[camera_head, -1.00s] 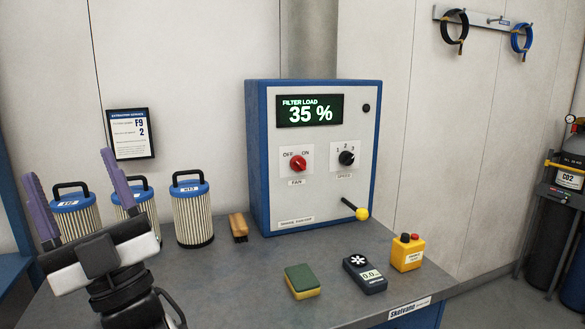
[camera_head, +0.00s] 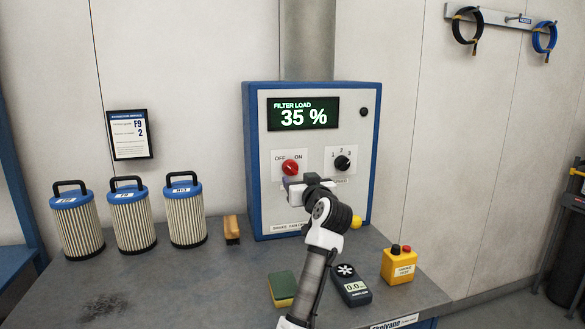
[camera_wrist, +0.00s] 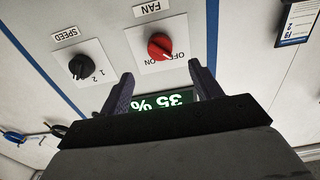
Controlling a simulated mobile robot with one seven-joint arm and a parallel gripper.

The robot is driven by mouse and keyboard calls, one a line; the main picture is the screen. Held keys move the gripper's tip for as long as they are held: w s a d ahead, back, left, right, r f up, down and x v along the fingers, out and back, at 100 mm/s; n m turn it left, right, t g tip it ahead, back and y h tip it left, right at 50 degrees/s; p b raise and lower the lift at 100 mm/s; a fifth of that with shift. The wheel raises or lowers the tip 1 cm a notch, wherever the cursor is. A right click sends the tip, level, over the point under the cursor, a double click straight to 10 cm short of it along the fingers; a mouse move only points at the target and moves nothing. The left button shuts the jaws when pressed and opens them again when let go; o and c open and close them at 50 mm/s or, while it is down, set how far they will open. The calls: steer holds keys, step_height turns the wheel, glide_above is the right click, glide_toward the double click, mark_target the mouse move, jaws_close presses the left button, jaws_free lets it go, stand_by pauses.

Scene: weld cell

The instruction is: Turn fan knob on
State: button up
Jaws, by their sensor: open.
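The red fan knob (camera_head: 290,167) is on the front of the control cabinet (camera_head: 313,214), below the display and under the OFF and ON labels. My gripper (camera_head: 291,182) is in front of the panel, just below the red knob, and hides the FAN label in the head view. In the wrist view the red knob (camera_wrist: 160,46) lies just beyond the tips of my open gripper (camera_wrist: 162,70), roughly centred between the two purple fingers. Nothing is between the fingers, and I see no contact with the knob.
The black speed knob (camera_head: 343,163) is close on the right. The display (camera_head: 303,114) reads 35 %. A yellow ball-ended lever (camera_head: 356,222) is partly behind my arm. Filters (camera_head: 131,218), a brush (camera_head: 231,229), a sponge (camera_head: 282,288), a meter (camera_head: 351,285) and a yellow button box (camera_head: 399,265) stand on the bench.

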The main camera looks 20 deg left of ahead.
mark_target(292, 170)
steer(key=p+x, duration=0.2)
steer(key=x, duration=0.6)
steer(key=shift+r+p, duration=0.1)
steer(key=shift+p, duration=0.2)
steer(key=shift+w+a, duration=0.3)
steer(key=shift+w, duration=0.15)
steer(key=c, duration=1)
